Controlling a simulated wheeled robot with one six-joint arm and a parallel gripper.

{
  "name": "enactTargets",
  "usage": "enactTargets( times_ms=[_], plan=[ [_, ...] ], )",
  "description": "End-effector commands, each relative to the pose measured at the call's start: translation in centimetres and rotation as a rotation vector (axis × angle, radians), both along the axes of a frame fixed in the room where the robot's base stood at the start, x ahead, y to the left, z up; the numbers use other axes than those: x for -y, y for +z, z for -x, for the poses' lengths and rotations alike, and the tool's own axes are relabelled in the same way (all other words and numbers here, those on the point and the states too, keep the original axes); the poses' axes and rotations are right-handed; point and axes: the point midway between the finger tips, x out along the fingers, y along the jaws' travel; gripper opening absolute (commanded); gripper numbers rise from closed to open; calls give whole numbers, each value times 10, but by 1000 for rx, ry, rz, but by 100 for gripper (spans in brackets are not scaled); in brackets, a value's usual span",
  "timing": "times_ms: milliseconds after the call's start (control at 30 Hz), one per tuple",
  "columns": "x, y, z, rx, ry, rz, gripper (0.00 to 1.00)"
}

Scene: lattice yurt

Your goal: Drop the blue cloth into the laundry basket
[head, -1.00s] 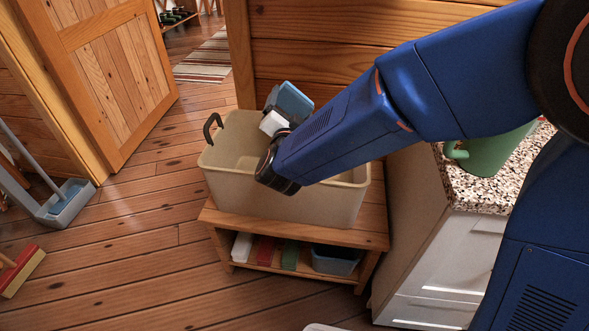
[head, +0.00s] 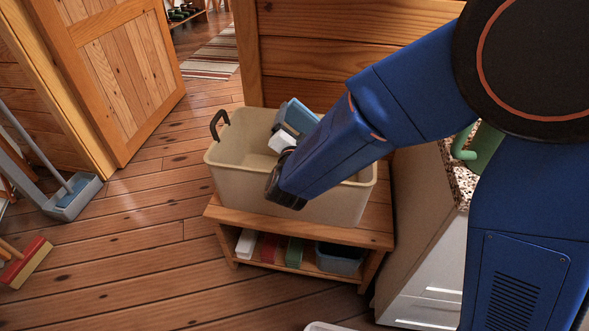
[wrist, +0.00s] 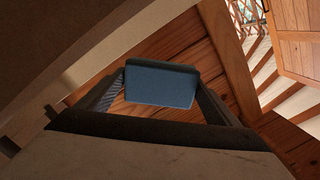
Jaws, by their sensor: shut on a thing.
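The blue cloth (head: 297,115) shows as a folded, light-blue block over the back part of the beige laundry basket (head: 228,165). My gripper (head: 287,132) is shut on it. In the wrist view, the cloth (wrist: 160,86) sits between the two dark fingers of my gripper (wrist: 160,80). The basket is a deep, open tub with a dark handle at its left end, standing on a low wooden bench. My arm hides part of the basket's front and right side. I cannot tell whether the cloth is below the rim.
The wooden bench (head: 385,238) holds several small items on its lower shelf. A plank wall (head: 350,40) stands behind the basket. A white cabinet (head: 430,270) and a green vessel (head: 487,150) are at the right. The floor at the left is mostly open.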

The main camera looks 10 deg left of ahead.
Motion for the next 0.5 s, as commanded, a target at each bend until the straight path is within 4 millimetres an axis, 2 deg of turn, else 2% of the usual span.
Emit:
enactTargets(
  times_ms=[33,67,100,133,367,500],
  plan=[
    [0,0,0,0,0,0,64],
    [0,0,0,0,0,0,88],
    [0,0,0,0,0,0,97],
    [0,0,0,0,0,0,100],
    [0,0,1,0,0,0,100],
    [1,0,10,0,1,0,100]
  ],
)
